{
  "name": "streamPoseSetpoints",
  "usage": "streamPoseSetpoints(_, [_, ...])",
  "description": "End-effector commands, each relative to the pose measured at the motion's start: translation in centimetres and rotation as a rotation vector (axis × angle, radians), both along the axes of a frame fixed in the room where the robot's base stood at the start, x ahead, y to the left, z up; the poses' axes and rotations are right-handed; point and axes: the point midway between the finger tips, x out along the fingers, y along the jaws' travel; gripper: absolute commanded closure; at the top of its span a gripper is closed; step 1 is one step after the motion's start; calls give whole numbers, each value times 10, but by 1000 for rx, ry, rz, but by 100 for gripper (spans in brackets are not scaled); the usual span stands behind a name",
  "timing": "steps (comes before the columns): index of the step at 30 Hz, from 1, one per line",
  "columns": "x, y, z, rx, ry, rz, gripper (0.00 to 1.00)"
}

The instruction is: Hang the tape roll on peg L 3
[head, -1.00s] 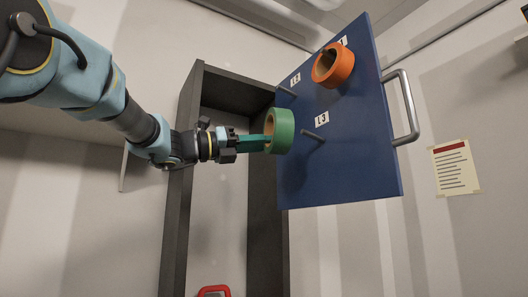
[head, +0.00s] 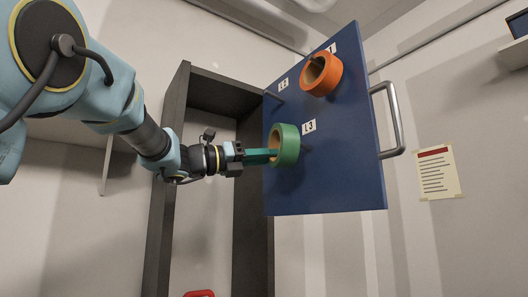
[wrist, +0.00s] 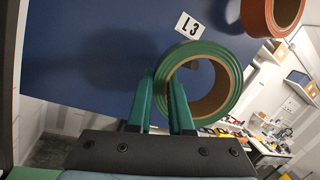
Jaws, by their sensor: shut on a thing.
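The green tape roll (head: 290,146) is held on its rim by my gripper (head: 270,156), which is shut on it in front of the blue panel (head: 335,175). In the wrist view the fingers (wrist: 165,82) pinch the left wall of the roll (wrist: 236,90), its open hole facing the camera. The L 3 label (head: 309,126) is just above and right of the roll.
An orange roll (head: 322,75) hangs on the top peg. Peg L 2 (head: 274,97), left of it, is bare. The panel has a metal handle (head: 398,120) on its right edge. A dark open cabinet frame (head: 165,190) stands behind my gripper.

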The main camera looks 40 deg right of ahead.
Motion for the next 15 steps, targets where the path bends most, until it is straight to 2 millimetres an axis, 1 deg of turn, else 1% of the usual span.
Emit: streamPoseSetpoints(15, [-3,-30,1,1,0,0,100])
